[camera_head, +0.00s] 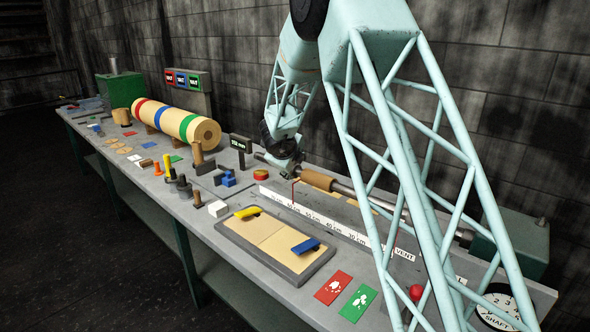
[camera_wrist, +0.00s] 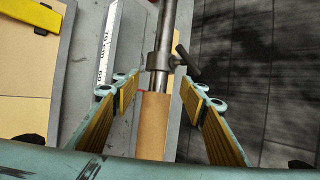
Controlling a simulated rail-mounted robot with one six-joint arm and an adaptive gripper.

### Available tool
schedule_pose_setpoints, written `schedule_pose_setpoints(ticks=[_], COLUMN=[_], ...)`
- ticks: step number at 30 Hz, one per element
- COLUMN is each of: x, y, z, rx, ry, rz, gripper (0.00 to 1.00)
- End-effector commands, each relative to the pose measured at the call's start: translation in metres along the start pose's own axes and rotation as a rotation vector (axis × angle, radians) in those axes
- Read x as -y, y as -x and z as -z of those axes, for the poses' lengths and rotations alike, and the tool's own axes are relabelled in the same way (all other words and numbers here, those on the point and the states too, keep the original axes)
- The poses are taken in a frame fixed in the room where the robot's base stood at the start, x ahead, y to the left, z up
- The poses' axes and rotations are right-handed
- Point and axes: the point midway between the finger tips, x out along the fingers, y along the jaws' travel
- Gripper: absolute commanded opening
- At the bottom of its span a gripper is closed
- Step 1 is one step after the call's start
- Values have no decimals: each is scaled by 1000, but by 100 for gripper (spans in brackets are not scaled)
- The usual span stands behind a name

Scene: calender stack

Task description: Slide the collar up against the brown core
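The brown core (camera_head: 318,180) sits on a grey metal shaft (camera_head: 345,188). In the wrist view the core (camera_wrist: 153,125) is at the lower middle and the shaft runs up from it. The collar (camera_wrist: 160,62) is a metal ring with a dark T-shaped handle sticking out to the right. A short stretch of bare shaft separates it from the core's end. My gripper (camera_wrist: 160,86) is open, a finger on either side of the shaft near the core's end, touching neither visibly.
A white ruler (camera_head: 325,215) with a red pointer (camera_head: 293,190) lies along the shaft's near side. A grey-rimmed tray (camera_head: 290,278) with yellow and blue handles is in front. A large striped roll (camera_head: 175,120) lies farther left. A brick wall stands behind.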

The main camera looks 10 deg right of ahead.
Motion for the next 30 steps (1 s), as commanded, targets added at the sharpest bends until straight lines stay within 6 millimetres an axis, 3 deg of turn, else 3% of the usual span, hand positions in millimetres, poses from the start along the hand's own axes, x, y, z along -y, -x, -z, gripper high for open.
schedule_pose_setpoints(ticks=[9,21,30], x=[0,0,5], y=[22,25,22], z=[0,0,-13], rx=[1,0,34], ry=[0,0,54], rz=[0,0,-10], gripper=[40,40,14])
